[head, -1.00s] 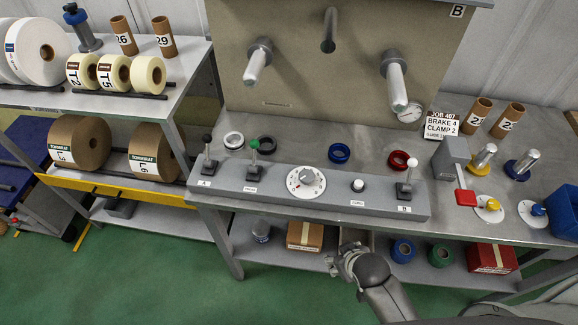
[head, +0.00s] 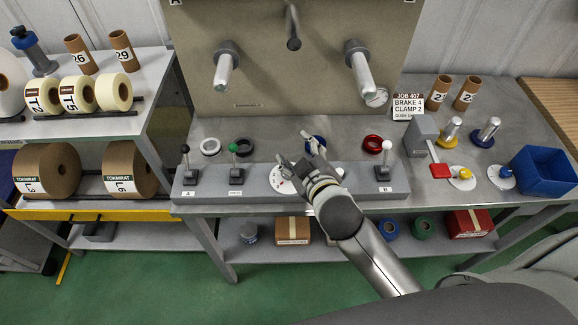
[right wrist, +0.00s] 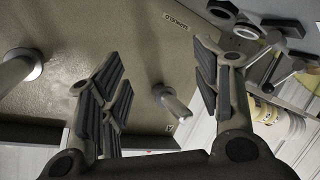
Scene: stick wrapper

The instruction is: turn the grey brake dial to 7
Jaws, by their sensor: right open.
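The brake dial (head: 280,181) is a round white-faced disc with a grey knob on the grey control strip (head: 225,202). My right arm covers its right part in the head view, and its setting cannot be read. My right gripper (head: 298,152) is open and empty, above the strip and just up and right of the dial in the picture. In the right wrist view its two fingers (right wrist: 165,95) are spread apart, with the panel and spindles behind them; the dial does not show there. My left gripper is not in view.
A black lever (head: 186,160), a green lever (head: 234,158) and a white lever (head: 386,155) rise from the strip. A sign (head: 408,107) reads brake 4, clamp 2. Rings, such as the red one (head: 372,144), lie behind. Spindles (head: 226,75) jut from the panel (head: 300,95).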

